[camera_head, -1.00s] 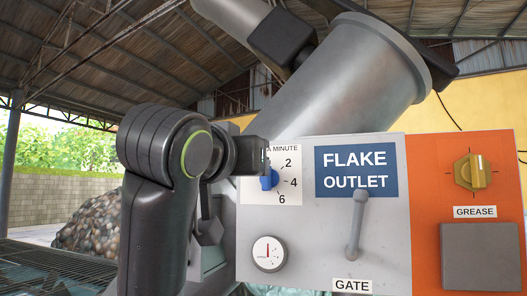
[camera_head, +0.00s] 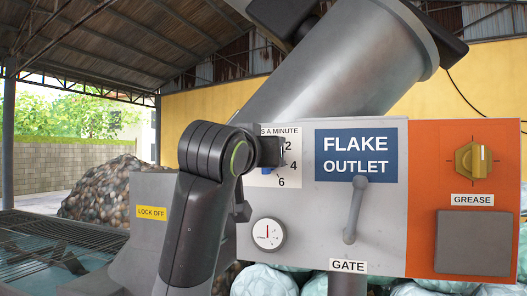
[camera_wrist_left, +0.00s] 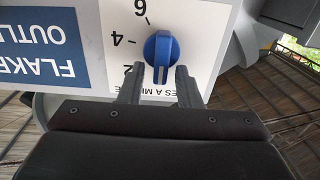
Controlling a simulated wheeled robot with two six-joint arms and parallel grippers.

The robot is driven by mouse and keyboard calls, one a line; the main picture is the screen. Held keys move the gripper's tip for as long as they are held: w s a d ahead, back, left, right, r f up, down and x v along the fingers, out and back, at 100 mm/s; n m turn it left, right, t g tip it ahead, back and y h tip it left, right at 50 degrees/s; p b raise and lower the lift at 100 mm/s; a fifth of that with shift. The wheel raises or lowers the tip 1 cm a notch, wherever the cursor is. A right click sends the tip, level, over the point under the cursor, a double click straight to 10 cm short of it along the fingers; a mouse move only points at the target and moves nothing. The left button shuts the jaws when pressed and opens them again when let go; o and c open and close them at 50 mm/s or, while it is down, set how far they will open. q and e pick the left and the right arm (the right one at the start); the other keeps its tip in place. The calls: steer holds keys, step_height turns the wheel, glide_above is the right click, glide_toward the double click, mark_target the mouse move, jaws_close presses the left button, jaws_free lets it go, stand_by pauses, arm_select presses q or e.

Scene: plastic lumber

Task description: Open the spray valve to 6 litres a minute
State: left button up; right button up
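The blue spray valve knob (camera_head: 267,170) is on a white dial plate (camera_head: 290,180) marked 2, 4 and 6, mostly hidden by my left gripper (camera_head: 272,152). In the left wrist view the knob (camera_wrist_left: 158,50) shows upside down, with its raised ridge upright in the picture. Which end of the ridge is the pointer is unclear. My left gripper (camera_wrist_left: 160,78) is open, one finger on each side of the knob's lower part, with a small gap beside the ridge. My right gripper is in neither view.
To the right of the dial are the FLAKE OUTLET sign (camera_head: 355,155), the gate lever (camera_head: 354,210) and the yellow grease knob (camera_head: 472,162). A round gauge (camera_head: 268,233) is below the dial. A LOCK OFF label (camera_head: 151,213) and a metal grating (camera_head: 50,245) are at left.

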mark_target(271, 170)
arm_select(q)
jaws_close()
steer(key=f+m+b, duration=0.1)
steer(key=m+b, duration=0.4)
steer(key=m, duration=0.3)
steer(key=d+f+m+b, duration=0.1)
steer(key=m+b, duration=0.4)
steer(key=m, duration=0.4)
steer(key=f+m+b, duration=0.1)
steer(key=m+b, duration=0.4)
steer(key=m, duration=0.4)
steer(key=shift+s+d+f, duration=0.15)
steer(key=shift+s+f, duration=0.05)
steer(key=shift+s, duration=0.05)
steer(key=shift+w+a+f+m+b, duration=0.1)
steer(key=shift+m+b, duration=0.15)
steer(key=shift+m, duration=0.65)
steer(key=shift+a+m+b, duration=0.1)
steer(key=shift+m+b, duration=0.15)
steer(key=shift+m, duration=0.65)
steer(key=shift+o, duration=1.5)
jaws_free()
